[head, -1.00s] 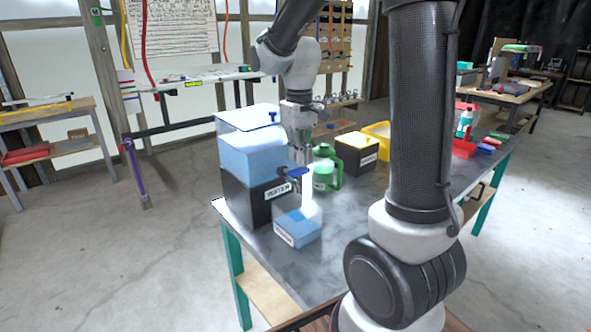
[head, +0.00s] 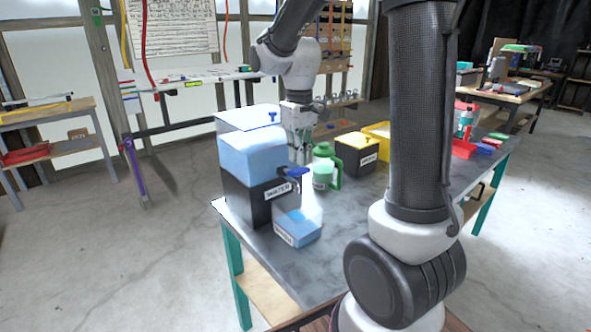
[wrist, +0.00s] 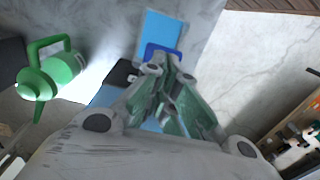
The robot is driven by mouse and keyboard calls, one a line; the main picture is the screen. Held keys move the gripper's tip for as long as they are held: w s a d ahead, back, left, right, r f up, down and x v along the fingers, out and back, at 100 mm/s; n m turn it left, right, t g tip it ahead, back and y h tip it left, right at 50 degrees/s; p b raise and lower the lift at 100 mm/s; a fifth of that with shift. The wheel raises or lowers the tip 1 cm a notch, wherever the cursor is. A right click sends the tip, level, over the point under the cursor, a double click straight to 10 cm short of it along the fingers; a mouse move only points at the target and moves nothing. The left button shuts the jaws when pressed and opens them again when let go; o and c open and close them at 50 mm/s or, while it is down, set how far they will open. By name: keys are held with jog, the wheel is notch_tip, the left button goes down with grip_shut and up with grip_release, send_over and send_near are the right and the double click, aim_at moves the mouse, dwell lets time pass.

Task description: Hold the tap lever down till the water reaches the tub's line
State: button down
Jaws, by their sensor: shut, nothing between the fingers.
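The water tank (head: 252,158) stands on a black base labelled WATER (head: 246,203) at the table's left end. Its blue tap lever (head: 293,171) sticks out at the front right and also shows in the wrist view (wrist: 160,47). The tub (head: 298,229) stands below the tap with blue water in it. Its line is too small to make out. My gripper (head: 301,160) is shut and empty, just above and behind the lever. In the wrist view its fingertips (wrist: 172,62) are close to the lever; I cannot tell whether they touch.
A green jug (head: 324,170) stands close to the right of my gripper. A black box with a yellow top (head: 357,152) and a yellow bin (head: 379,135) are farther back. The table front (head: 320,265) right of the tub is clear.

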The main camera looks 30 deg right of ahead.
aim_at(299, 169)
jog(key=shift+f, duration=2.35)
dwell(3.8)
jog(key=shift+r, duration=2.4)
jog(key=shift+r, duration=3)
